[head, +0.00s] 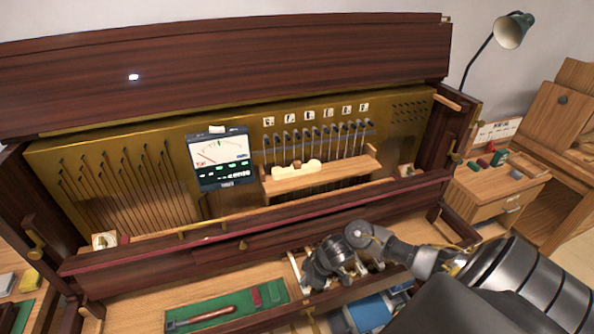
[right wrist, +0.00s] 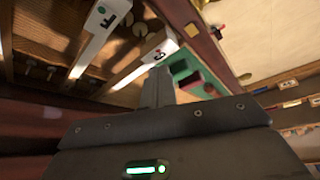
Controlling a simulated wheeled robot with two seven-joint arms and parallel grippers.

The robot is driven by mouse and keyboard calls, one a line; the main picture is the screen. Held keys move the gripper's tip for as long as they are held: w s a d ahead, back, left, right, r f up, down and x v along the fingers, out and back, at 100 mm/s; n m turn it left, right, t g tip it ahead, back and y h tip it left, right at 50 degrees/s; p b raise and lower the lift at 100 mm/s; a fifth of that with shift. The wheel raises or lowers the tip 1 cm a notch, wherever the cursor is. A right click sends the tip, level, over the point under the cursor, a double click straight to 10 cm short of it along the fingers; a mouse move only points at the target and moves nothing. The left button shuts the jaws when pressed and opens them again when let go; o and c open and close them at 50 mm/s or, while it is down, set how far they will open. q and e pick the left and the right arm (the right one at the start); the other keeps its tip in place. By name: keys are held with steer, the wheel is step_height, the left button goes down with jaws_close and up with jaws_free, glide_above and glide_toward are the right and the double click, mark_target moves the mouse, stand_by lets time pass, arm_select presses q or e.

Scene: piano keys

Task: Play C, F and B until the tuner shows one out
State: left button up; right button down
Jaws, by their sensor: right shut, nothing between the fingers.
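The tuner (head: 222,158) is a dark box with a white dial and small green lights below it, hung on the brass plate; its text is too small to read. My right gripper (head: 330,268) is shut and empty, low over the key area at the front of the piano. It hides most of the keys in the head view. In the right wrist view, the shut fingers (right wrist: 158,88) are close to the end of a white key (right wrist: 150,58) whose letter looks like C or G. I cannot tell whether the fingers touch a key. The left gripper is out of view.
A red rail (head: 270,222) crosses above the keys. A wooden shelf (head: 340,178) with a cream piece stands below the tuning pins. A desk lamp (head: 508,32) and drawers are at right.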

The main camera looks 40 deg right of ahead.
steer(key=shift+f, duration=0.1)
stand_by(0.4)
steer(key=shift+f+b, duration=0.7)
steer(key=shift+f, duration=0.15)
step_height(320, 180, up, 10)
steer(key=p, duration=1.1)
stand_by(1.6)
